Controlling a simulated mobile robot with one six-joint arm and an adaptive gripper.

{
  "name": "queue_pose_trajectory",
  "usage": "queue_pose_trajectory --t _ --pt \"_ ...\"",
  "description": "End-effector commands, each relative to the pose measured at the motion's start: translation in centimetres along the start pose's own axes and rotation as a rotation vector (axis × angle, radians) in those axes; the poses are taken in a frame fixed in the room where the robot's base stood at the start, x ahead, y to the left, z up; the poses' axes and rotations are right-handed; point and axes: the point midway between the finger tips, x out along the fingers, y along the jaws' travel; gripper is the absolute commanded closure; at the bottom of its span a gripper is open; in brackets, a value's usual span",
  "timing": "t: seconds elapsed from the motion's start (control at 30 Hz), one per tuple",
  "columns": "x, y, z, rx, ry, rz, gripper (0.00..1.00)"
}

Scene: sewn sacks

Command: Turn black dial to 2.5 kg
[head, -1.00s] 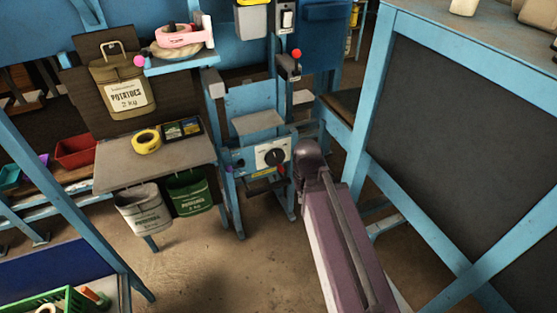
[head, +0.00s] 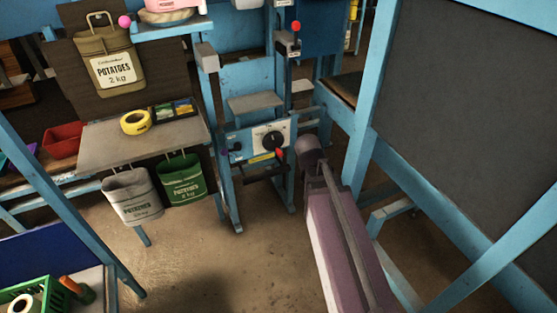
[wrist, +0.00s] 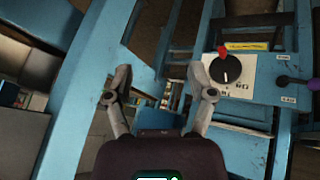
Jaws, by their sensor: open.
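The black dial (head: 272,140) sits on a white plate (head: 262,148) on the front of a blue sewing-stand frame. In the wrist view the dial (wrist: 225,69) appears rotated, right of centre, with a red part (wrist: 222,51) beside its edge. The plate's small markings are too small to read. My gripper (wrist: 161,84) is open and empty in the wrist view, its fingers pointing ahead. The right finger is near the dial in the picture; I see no contact. In the head view my arm comes from the lower right and the fingers are hidden.
A purple knob (wrist: 313,84) is beside the plate. A red-tipped lever (head: 295,27) stands above the dial. A blue-framed dark panel (head: 470,110) stands close on the right.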

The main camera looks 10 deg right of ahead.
Motion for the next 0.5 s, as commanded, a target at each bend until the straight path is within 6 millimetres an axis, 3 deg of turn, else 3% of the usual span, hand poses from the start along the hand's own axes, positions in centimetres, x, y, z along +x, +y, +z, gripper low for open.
queue_pose_trajectory --t 0.03,0.1,0.5 --pt "1.8 -0.1 -0.1 0.003 0.036 0.018 0.29" --pt "2.9 0.1 -0.8 0.005 0.086 0.043 0.29" --pt "8.3 0.4 -4.4 -0.014 0.38 0.147 0.29"
